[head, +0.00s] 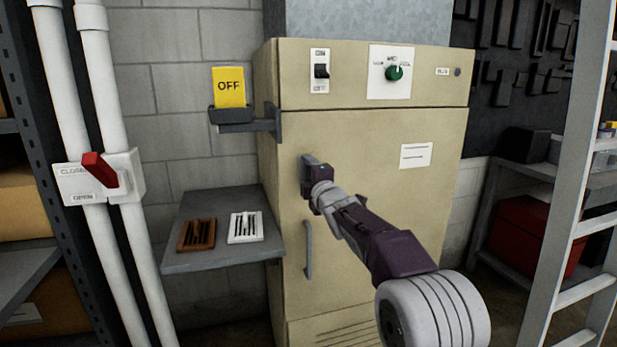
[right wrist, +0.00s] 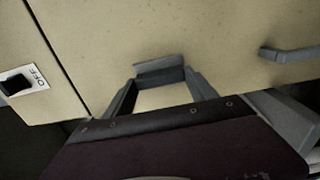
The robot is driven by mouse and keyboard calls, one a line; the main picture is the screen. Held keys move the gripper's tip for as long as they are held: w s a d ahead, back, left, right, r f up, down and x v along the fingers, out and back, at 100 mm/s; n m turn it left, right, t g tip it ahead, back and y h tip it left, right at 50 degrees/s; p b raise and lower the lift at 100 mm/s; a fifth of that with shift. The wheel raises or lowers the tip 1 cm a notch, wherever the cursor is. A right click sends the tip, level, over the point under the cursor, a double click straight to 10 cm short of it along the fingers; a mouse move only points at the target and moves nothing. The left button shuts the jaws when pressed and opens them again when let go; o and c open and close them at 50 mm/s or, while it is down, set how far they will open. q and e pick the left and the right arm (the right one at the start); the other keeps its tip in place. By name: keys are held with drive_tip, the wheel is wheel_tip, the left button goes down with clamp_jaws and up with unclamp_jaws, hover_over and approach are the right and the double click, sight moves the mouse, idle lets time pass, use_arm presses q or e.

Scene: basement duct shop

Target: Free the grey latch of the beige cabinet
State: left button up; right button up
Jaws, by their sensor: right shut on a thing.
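The beige cabinet (head: 350,130) stands against the block wall, its door closed as far as I can see. The grey latch (head: 308,161) is near the door's left edge, above the vertical grey handle (head: 308,250). My right gripper (head: 316,178) reaches the latch from the lower right and is shut on it. In the right wrist view the latch (right wrist: 160,68) shows between the fingertips of my right gripper (right wrist: 160,82), partly hidden by them. The handle (right wrist: 290,53) is to the right there. My left gripper is not in view.
A grey shelf (head: 190,262) with a brown and a white slotted block juts out left of the cabinet. Above it is a yellow OFF card (head: 229,87) in a holder. White pipes with a red lever (head: 100,168) stand left. A ladder (head: 575,200) stands right.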

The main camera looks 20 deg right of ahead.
drive_tip(key=o, duration=1.4)
drive_tip(key=shift+c, duration=0.2)
drive_tip(key=s+b, duration=0.1)
drive_tip(key=s, duration=0.8)
drive_tip(key=shift+d+b, duration=0.15)
drive_tip(key=shift+b, duration=0.15)
